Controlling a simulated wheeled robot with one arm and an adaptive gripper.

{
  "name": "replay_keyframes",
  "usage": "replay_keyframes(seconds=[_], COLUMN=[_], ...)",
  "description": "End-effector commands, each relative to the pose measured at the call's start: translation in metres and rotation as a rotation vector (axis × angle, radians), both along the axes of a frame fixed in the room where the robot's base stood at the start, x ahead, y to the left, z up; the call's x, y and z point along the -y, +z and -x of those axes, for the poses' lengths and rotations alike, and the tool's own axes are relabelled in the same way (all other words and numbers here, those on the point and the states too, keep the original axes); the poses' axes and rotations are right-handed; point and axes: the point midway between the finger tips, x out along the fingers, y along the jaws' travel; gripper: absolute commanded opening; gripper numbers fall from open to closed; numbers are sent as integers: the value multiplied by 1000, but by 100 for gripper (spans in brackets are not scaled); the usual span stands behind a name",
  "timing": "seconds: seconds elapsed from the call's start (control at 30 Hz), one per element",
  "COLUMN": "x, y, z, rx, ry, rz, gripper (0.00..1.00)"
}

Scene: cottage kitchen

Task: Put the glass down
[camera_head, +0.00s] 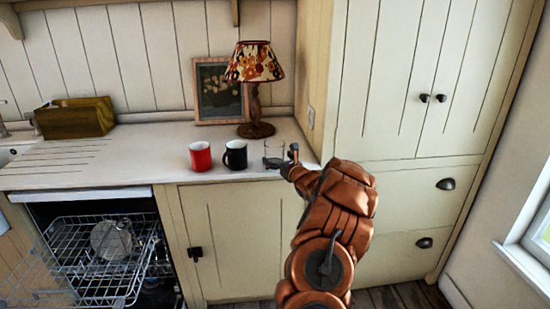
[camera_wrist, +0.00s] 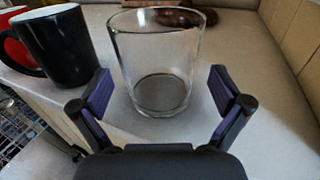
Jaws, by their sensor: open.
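A clear, empty glass (camera_head: 273,153) stands upright on the white counter (camera_head: 90,178), to the right of the black mug. In the wrist view the glass (camera_wrist: 157,62) is ahead of my gripper (camera_wrist: 161,92), roughly midway between the two finger pads. The fingers are spread apart with a visible gap on each side of the glass. In the head view my gripper (camera_head: 291,160) is at the counter's front right, beside the glass and partly hidden by my arm.
A black mug (camera_head: 235,155) and a red mug (camera_head: 200,156) stand left of the glass. A lamp (camera_head: 255,78) and a framed picture (camera_head: 221,91) are behind. A wooden box (camera_head: 75,118) is far left. The dishwasher (camera_head: 100,250) below is open, with its rack out. A tall cupboard (camera_head: 400,80) bounds the right.

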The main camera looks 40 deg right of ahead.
Motion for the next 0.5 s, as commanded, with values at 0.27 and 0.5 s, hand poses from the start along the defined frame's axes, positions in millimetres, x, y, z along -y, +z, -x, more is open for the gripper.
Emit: replay_keyframes(seconds=[0.27, 0.5], x=[-10, -18], y=[-1, -1], z=[37, 70], rx=[3, 3], ry=[0, 0], rz=[1, 1], gripper=[100, 100])
